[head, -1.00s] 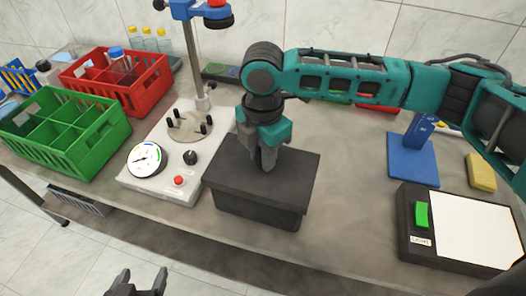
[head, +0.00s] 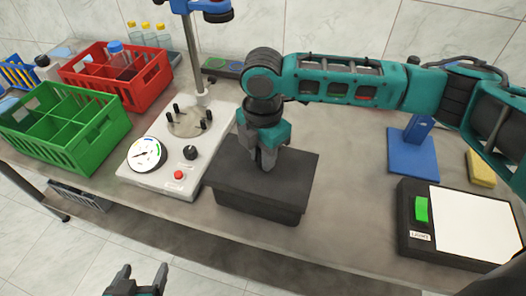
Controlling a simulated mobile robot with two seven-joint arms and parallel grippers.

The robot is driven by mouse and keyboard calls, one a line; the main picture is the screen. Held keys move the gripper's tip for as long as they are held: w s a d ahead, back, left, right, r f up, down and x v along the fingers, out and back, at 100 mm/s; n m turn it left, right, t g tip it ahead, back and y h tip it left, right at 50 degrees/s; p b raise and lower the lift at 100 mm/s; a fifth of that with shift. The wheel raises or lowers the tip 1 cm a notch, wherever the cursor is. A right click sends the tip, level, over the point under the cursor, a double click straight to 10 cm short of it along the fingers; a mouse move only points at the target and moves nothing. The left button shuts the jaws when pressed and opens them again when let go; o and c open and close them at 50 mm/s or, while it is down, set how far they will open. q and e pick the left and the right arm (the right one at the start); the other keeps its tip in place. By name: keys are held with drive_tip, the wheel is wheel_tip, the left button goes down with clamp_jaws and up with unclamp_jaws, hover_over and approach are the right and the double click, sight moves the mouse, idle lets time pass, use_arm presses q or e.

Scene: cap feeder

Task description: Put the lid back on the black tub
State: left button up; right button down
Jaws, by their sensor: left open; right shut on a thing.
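The black tub (head: 252,203) stands on the grey bench in the middle of the head view. The dark lid (head: 295,175) lies over the tub's top and looks close to level. Whether it is fully seated all round cannot be told. My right gripper (head: 266,167) points down at the middle of the lid and is shut on it, most likely by a grip that the fingers hide. My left gripper (head: 138,280) is open and empty at the bottom edge, in front of the bench and away from the tub.
A white device with a dial (head: 147,155) and red button stands just left of the tub. A green crate (head: 65,130) and red crate (head: 145,88) stand further left. A black-framed light panel (head: 470,225) and blue stand (head: 412,155) are at right.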

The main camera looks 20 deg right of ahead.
drive_tip(key=shift+f, duration=0.5)
idle(0.8)
drive_tip(key=shift+c, duration=1.9)
unclamp_jaws()
drive_tip(key=shift+r, duration=3.75)
drive_tip(key=shift+c, duration=0.5)
clamp_jaws()
